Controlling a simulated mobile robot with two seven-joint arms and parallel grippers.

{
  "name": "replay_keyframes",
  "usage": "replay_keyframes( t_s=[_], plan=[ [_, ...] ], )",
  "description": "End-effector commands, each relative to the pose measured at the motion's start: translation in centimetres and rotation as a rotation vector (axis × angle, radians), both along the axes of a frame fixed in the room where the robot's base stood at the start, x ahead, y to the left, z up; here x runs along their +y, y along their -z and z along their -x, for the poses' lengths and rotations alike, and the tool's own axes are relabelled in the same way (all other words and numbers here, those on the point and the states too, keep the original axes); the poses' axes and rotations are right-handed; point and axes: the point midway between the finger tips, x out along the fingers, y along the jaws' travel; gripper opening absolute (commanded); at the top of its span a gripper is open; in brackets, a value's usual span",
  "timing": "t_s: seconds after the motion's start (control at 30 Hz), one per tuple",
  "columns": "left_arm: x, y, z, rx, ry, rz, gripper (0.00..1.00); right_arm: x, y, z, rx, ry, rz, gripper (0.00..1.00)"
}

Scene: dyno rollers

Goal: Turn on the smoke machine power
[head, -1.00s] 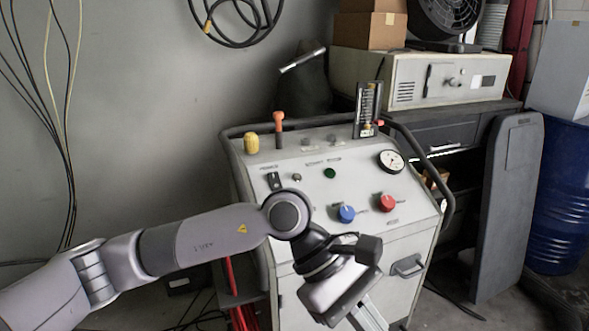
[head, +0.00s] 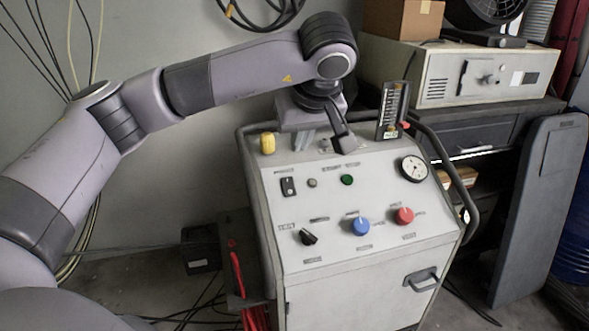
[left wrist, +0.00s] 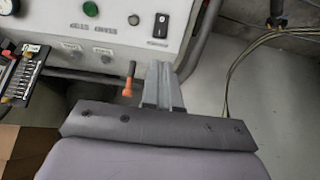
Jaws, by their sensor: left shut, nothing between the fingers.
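The smoke machine is a white wheeled console (head: 340,290) with a sloped control panel. Its black rocker power switch (head: 288,186) is at the panel's upper left, and it also shows in the left wrist view (left wrist: 160,25). My left gripper (head: 303,140) is over the console's top rear ledge, behind the switch as the head view sees it. In the left wrist view the gripper (left wrist: 163,72) has its fingers together and empty, pointing towards the switch, with no visible contact. My right gripper is not in view.
An orange-tipped lever (left wrist: 128,82) stands close beside the fingers. A yellow knob (head: 267,143), green button (head: 347,180), blue knob (head: 361,227), red knob (head: 404,215) and gauge (head: 413,168) are on the console. A dark handrail (head: 462,190) edges it.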

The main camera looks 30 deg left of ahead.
Motion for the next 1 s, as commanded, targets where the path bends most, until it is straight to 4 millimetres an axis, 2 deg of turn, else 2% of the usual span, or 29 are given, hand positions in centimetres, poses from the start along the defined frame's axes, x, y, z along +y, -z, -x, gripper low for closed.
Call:
replay_keyframes(
  t_s=[0.23,0.37,0.8,1.0],
  plan=[
    [0.0,0.2,0.0,0.001,0.001,0.003,0.00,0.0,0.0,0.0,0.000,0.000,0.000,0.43],
    [0.3,0.9,-0.3,0.003,0.000,0.004,0.00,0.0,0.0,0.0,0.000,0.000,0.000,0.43],
    [3.8,8.4,-3.2,0.005,-0.001,0.003,0.00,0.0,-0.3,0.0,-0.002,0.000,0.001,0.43],
    [5.1,10.8,-4.4,0.003,0.000,0.004,0.00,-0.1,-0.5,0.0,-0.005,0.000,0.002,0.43]
  ],
)
